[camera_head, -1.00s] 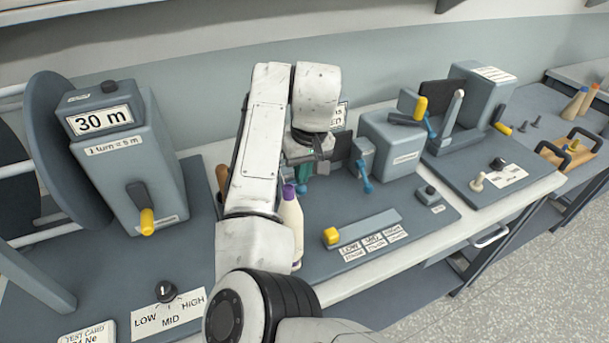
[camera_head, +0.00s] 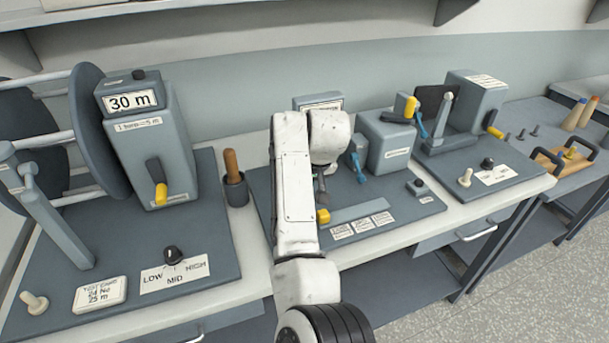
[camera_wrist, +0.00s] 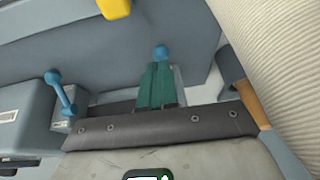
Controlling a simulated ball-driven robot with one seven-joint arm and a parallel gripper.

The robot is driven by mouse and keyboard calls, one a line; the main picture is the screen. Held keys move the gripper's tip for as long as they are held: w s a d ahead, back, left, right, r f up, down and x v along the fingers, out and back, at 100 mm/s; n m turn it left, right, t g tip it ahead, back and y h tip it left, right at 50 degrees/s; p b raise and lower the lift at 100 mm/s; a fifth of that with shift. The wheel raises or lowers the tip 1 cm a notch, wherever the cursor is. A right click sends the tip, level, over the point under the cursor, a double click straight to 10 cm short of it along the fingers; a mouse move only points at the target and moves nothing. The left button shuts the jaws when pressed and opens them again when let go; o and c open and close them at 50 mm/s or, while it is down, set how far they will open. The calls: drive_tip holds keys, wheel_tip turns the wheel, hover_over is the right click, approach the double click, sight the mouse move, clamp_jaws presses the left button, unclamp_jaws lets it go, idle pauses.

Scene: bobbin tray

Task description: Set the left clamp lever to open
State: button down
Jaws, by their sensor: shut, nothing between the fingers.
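A blue ball-ended lever (camera_wrist: 161,50) shows in the middle of the wrist view; it appears to be the left clamp lever. My gripper (camera_wrist: 158,68) has its green fingers shut and empty, with the tips close to the lever's ball; whether they touch I cannot tell. In the head view my arm hides this lever and most of the gripper. A second blue lever (camera_wrist: 62,92) stands on a small grey block at the left of the wrist view; in the head view it (camera_head: 358,168) shows right of my arm.
A cream ribbed body (camera_wrist: 275,60) fills the wrist view's right edge, close to my gripper. A yellow knob (camera_head: 322,216) is left of a grey bar. A wooden-handled tool (camera_head: 231,165) stands in a dark cup. A grey machine (camera_head: 385,140) stands behind right.

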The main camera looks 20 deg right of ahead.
drive_tip(key=shift+s+f, duration=0.15)
drive_tip(key=shift+f, duration=0.25)
drive_tip(key=shift+f, duration=0.1)
drive_tip(key=shift+p, duration=0.3)
